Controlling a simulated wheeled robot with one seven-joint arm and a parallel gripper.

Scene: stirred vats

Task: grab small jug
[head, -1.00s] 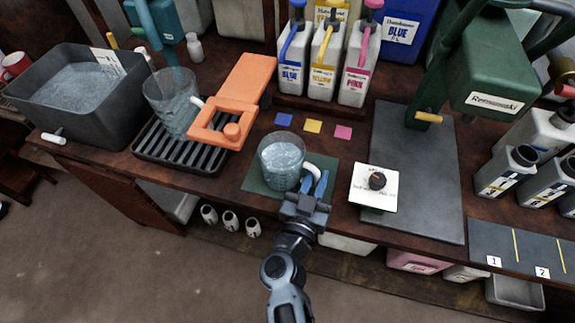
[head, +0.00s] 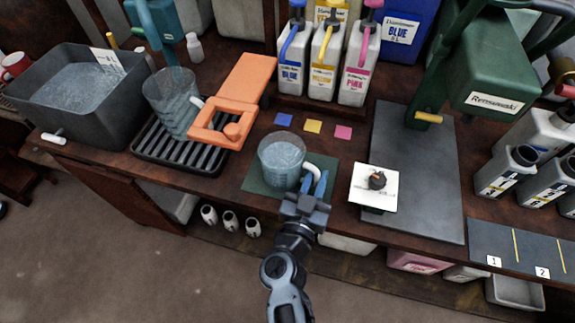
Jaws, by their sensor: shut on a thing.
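The small jug (head: 281,164) is a clear vessel with a white handle at its right. It stands upright on a dark green mat (head: 257,187) near the bench's front edge, with clear contents. My gripper (head: 315,182) reaches in from the front, its blue fingers shut on the jug's white handle (head: 313,169). The exact contact of the fingertips is partly hidden by the handle.
A larger clear jug (head: 172,105) stands on a black slatted rack (head: 150,150) beside an orange holder (head: 222,122). A white card with a dark knob (head: 373,186) lies close right. Colour-labelled bottles (head: 323,62) stand behind. The grey slab (head: 418,170) is mostly clear.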

